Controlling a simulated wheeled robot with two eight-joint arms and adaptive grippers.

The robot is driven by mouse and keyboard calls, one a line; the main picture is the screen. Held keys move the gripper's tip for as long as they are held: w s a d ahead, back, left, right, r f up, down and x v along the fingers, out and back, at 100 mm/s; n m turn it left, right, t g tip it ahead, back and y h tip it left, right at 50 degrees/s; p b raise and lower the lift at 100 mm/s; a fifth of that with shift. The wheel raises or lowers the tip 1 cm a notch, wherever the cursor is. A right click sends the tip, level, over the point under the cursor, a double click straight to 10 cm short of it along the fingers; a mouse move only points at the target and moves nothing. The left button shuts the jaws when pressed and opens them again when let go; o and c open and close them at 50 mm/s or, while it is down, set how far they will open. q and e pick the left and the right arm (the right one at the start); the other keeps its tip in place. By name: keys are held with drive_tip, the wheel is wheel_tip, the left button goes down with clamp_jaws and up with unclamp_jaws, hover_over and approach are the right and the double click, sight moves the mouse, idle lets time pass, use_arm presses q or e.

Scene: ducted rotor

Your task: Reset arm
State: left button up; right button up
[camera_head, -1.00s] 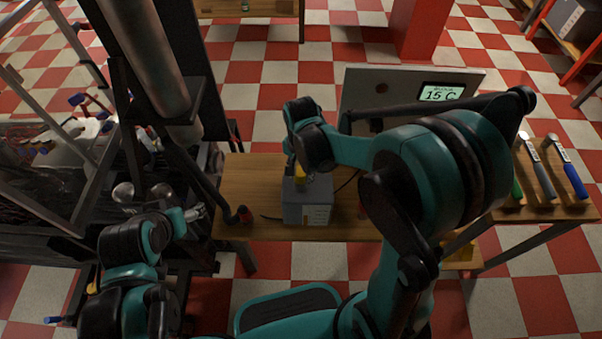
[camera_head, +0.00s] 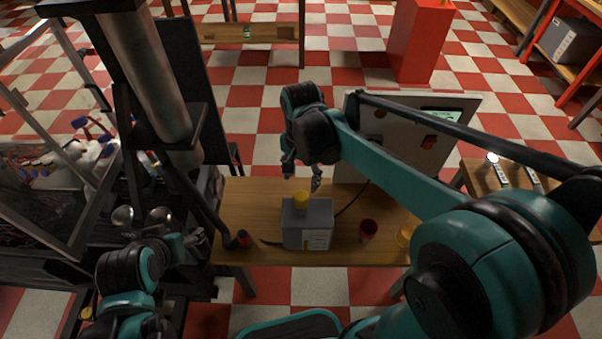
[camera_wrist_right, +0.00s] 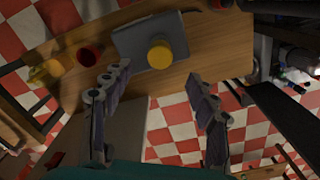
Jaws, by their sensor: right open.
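My right gripper (camera_head: 302,178) is open and empty above the wooden table, just behind and above a grey box. In the right wrist view its two fingers (camera_wrist_right: 162,90) are spread wide with nothing between them. The grey box (camera_head: 308,232) stands on the table with a yellow cylinder (camera_head: 301,200) on top; the cylinder also shows in the right wrist view (camera_wrist_right: 160,54), beyond the fingertips. My left gripper (camera_head: 196,238) is at the lower left, small and dark; its finger state is unclear.
The wooden table (camera_head: 250,200) also holds a red cup (camera_head: 368,229) and a yellow object (camera_head: 405,235). A pale panel with a display (camera_head: 395,150) stands behind it. A dark metal frame (camera_head: 165,150) rises at left. Tools lie on a side table (camera_head: 480,180) at right.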

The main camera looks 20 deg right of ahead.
drive_tip(key=s+d+r+n+t, duration=0.1)
drive_tip(key=s+d+n+t, duration=0.3)
drive_tip(key=s+n+t, duration=0.3)
drive_tip(key=shift+s+d+r+n, duration=0.35)
drive_tip(key=shift+s+n, duration=0.75)
drive_tip(key=shift+s, duration=0.55)
idle(0.5)
